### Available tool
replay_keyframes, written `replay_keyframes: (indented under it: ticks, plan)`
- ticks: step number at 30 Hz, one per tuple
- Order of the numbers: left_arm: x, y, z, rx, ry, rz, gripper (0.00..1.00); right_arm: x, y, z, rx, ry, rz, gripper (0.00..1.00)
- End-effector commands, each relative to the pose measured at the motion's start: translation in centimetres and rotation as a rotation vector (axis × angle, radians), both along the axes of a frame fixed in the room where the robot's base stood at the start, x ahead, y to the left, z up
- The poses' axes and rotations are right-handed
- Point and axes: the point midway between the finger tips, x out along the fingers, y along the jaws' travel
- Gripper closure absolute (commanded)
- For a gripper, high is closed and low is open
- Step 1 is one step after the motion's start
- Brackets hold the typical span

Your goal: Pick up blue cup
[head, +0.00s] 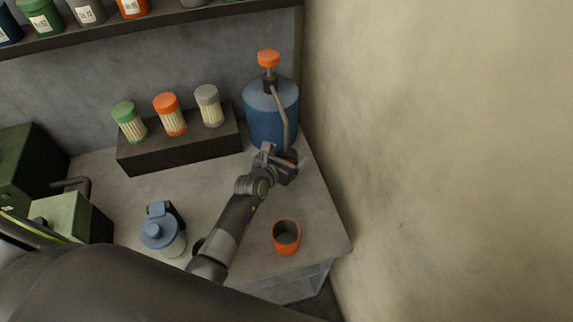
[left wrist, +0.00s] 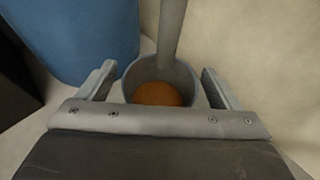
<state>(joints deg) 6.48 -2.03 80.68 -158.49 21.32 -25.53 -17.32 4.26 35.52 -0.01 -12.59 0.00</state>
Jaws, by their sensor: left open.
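A grey-blue cup (left wrist: 131,85) with orange-brown contents or inside bottom (left wrist: 158,94) stands in the left wrist view, below the end of a grey spout tube (left wrist: 171,30). My left gripper (head: 284,160) is open, with one finger on each side of the cup; I cannot tell whether they touch it. In the head view the gripper mostly hides the cup, and only a bit of orange-brown shows between the fingers. My right gripper is not in view.
A blue dispenser (head: 270,115) with an orange knob stands just behind the gripper. An orange cup (head: 287,238) is near the counter's front right. A blue-lidded jar (head: 160,232) and green machine (head: 70,215) stand left. A wall (head: 440,150) bounds the right.

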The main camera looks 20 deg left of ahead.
Motion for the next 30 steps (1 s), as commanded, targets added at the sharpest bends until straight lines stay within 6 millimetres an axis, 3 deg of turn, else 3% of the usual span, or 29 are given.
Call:
replay_keyframes:
  ticks: [6,14,27,30]
  plan:
    - [1.5,-0.3,-0.7,0.0,0.0,0.0,0.14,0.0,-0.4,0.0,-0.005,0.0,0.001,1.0]
    - [1.6,-0.3,-0.7,0.0,0.0,0.0,0.14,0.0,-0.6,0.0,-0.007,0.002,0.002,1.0]
    - [1.6,-0.3,-0.7,-0.001,-0.001,0.0,0.69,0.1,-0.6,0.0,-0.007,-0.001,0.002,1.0]
    - [1.6,-0.3,-0.7,-0.001,0.0,0.0,0.7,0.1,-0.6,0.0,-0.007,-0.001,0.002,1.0]
